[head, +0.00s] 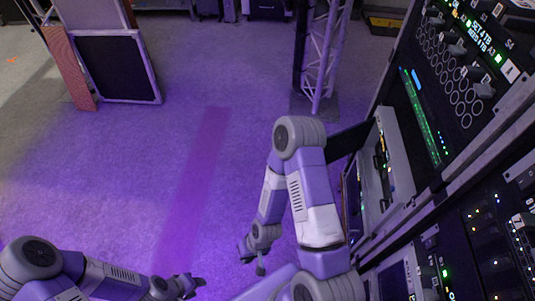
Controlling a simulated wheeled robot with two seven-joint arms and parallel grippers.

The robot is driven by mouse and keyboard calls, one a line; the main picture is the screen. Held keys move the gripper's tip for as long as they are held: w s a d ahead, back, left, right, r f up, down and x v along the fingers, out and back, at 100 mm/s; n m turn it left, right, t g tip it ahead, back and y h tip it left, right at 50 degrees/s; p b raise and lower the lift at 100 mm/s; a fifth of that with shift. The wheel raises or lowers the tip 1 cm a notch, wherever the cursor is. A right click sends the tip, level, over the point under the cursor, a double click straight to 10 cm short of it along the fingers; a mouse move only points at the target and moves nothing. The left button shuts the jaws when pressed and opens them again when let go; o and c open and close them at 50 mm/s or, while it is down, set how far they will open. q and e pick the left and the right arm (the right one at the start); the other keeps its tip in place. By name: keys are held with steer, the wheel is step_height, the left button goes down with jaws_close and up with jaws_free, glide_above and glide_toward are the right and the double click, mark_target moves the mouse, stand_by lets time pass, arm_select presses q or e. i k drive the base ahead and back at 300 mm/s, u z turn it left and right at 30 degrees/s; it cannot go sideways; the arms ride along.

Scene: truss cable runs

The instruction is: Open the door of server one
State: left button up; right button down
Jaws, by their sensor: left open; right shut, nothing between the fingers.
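A tall equipment rack (470,150) fills the right side of the head view. A grey box-like unit (398,150) sticks out from its front, with small lights inside. A dark flat panel (350,138) stands out to the left of this unit. I cannot tell which part is server one or its door. My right gripper (260,268) is shut and empty, pointing down over the floor left of the rack. My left gripper (199,284) is open and empty at the bottom, farther from the rack. Neither touches the rack.
A metal truss upright (322,55) stands on a base near the rack's far end. A framed black panel (112,67) stands at the upper left beside a reddish board (69,68). Dark cases line the back. The purple-lit floor (150,150) between is clear.

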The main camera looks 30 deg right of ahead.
mark_target(340, 145)
steer(key=u, duration=0.15)
steer(key=i, duration=0.4)
steer(key=z, duration=2)
